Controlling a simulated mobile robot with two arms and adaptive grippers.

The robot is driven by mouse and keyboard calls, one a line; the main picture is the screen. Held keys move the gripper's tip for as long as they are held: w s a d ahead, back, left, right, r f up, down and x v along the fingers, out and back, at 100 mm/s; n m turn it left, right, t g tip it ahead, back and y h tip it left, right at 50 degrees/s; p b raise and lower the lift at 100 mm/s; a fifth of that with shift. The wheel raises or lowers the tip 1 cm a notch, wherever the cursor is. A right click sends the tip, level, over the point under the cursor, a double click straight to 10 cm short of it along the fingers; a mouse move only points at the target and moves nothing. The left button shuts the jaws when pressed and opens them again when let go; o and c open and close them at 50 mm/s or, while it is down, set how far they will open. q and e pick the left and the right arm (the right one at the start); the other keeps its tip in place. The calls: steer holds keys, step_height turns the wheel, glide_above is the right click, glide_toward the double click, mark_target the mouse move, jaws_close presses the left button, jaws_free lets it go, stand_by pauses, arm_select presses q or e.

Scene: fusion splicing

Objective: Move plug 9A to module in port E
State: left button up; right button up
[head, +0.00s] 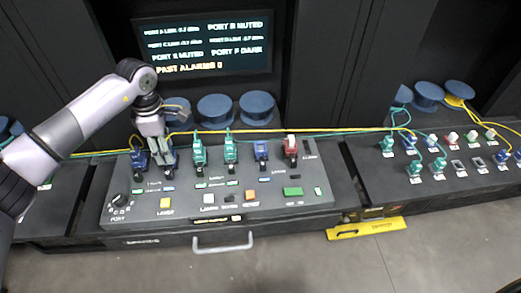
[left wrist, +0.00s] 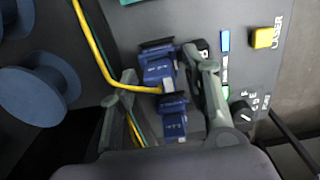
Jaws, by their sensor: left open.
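My left gripper (head: 157,150) is over the left end of the console, open, fingers pointing down. In the left wrist view its fingers (left wrist: 165,72) stand either side of two blue plugs, one nearer (left wrist: 173,122) and one beyond (left wrist: 158,66). I cannot tell whether they touch either. A yellow cable (left wrist: 97,50) runs to the blue plugs. In the head view one blue plug (head: 139,159) stands left of the gripper and another blue piece (head: 170,159) is partly hidden by it. Plug and port labels are too small to read surely. My right gripper is not in view.
The console (head: 120,225) also carries two green plugs (head: 198,152) (head: 230,151), a blue one (head: 261,151) and a red one (head: 291,150). Cables stretch across behind them. Blue spools (head: 215,108) stand at the back. The screen (head: 205,45) reads port E muted, port F dark.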

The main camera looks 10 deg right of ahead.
arm_select(q)
jaws_close()
stand_by(0.4)
steer(key=shift+r, duration=0.1)
stand_by(0.3)
steer(key=shift+r+p, duration=1.2)
steer(key=shift+r, duration=1.7)
